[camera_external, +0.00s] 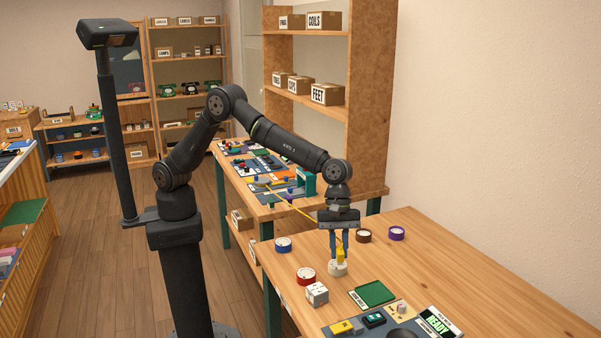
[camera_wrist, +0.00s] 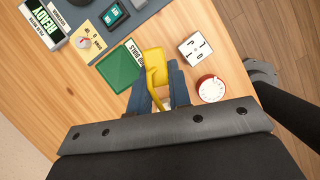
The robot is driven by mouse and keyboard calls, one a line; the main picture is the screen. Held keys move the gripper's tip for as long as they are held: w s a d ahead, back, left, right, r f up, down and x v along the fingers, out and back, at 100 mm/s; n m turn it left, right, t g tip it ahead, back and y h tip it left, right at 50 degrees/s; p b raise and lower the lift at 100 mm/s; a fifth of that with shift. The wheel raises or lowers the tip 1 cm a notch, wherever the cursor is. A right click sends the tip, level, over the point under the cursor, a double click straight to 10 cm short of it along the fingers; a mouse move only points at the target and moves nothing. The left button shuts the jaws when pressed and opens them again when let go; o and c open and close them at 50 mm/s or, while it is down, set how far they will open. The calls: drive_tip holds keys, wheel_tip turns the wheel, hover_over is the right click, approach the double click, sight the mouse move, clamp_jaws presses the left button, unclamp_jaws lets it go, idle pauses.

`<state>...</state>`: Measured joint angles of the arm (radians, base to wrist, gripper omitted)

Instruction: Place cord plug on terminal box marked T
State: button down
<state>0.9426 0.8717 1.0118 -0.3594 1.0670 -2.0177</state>
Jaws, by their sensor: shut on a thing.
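My gripper (camera_external: 339,250) has its blue fingers shut on the yellow cord plug (camera_external: 341,254), low over the near wooden table. The plug also shows between the fingers in the wrist view (camera_wrist: 153,62). A yellow cord (camera_external: 296,206) runs from it back toward the far workbench. A cream round block (camera_external: 337,269) is directly below the plug; I cannot tell whether they touch. No T shows on it.
A red-rimmed dial (camera_external: 306,276) is left of the cream block. Blue (camera_external: 283,245), brown (camera_external: 363,236) and purple (camera_external: 397,233) round pieces lie behind. A green tray (camera_external: 374,293) and a READY display (camera_external: 437,321) are at front right. The table's right side is clear.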

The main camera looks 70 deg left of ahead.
drive_tip(key=s+a+r+m+g+y, duration=0.15)
drive_tip(key=s+m, duration=0.35)
drive_tip(key=s, duration=1.1)
hover_over(317, 288)
drive_tip(key=shift+h, duration=0.25)
drive_tip(key=f, duration=0.4)
drive_tip(key=w+a+f, duration=0.1)
drive_tip(key=f, duration=0.1)
drive_tip(key=shift+f, duration=2.15)
drive_tip(key=shift+f, duration=0.15)
drive_tip(key=c, duration=1.3)
unclamp_jaws()
drive_tip(key=shift+c, duration=0.2)
drive_tip(key=v, duration=1.2)
